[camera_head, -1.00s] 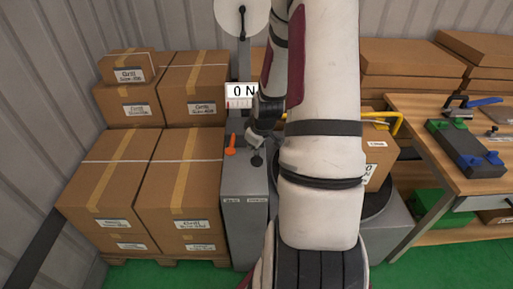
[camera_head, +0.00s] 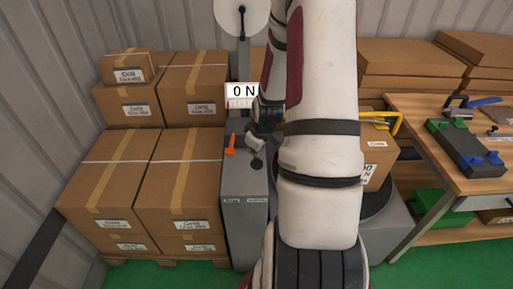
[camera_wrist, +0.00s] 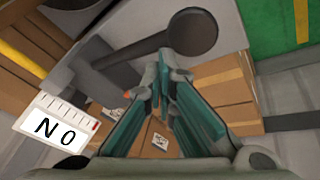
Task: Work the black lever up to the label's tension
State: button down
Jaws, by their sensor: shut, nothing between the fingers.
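The black lever ends in a round black knob (camera_head: 256,163), low at the front of the grey machine (camera_head: 243,205). In the wrist view the knob (camera_wrist: 193,33) and its rod lie just beyond my fingertips. My gripper (camera_head: 255,143) is just above the knob in the head view. In the wrist view its teal fingers (camera_wrist: 163,65) are shut and empty; I cannot tell whether they touch the lever. The display (camera_head: 241,91) reads 0 N. A box label (camera_head: 369,171), partly hidden by my arm, shows "00 N"; its leading part is covered.
An orange lever (camera_head: 230,150) stands on the machine left of my gripper. Stacked cardboard boxes (camera_head: 115,185) crowd the left side. A wooden workbench (camera_head: 410,110) with tools is at the right. A yellow handle (camera_head: 397,123) shows behind my arm.

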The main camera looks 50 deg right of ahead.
jog(key=shift+s+a+f, duration=0.2)
jog(key=shift+a+f, duration=0.05)
jog(key=shift+f, duration=0.35)
jog(key=shift+s+a+f, duration=0.2)
jog(key=shift+f, duration=0.35)
dwell(1.3)
dwell(0.5)
jog(key=shift+w+d+r+p, duration=0.4)
jog(key=shift+r+p, duration=0.1)
jog(key=shift+r, duration=0.7)
jog(key=shift+w+d+r+p, duration=0.35)
jog(key=shift+r+p, duration=0.2)
jog(key=shift+r, duration=0.6)
jog(key=shift+w+d+r+p, duration=0.3)
jog(key=shift+d+r+p, duration=0.2)
jog(key=shift+r, duration=0.7)
jog(key=r, duration=0.1)
jog(key=w+d+r+p, duration=0.1)
jog(key=r, duration=0.1)
jog(key=r+p, duration=0.1)
jog(key=shift+w+d+r, duration=0.15)
jog(key=shift+d+r, duration=0.05)
jog(key=shift+r, duration=0.1)
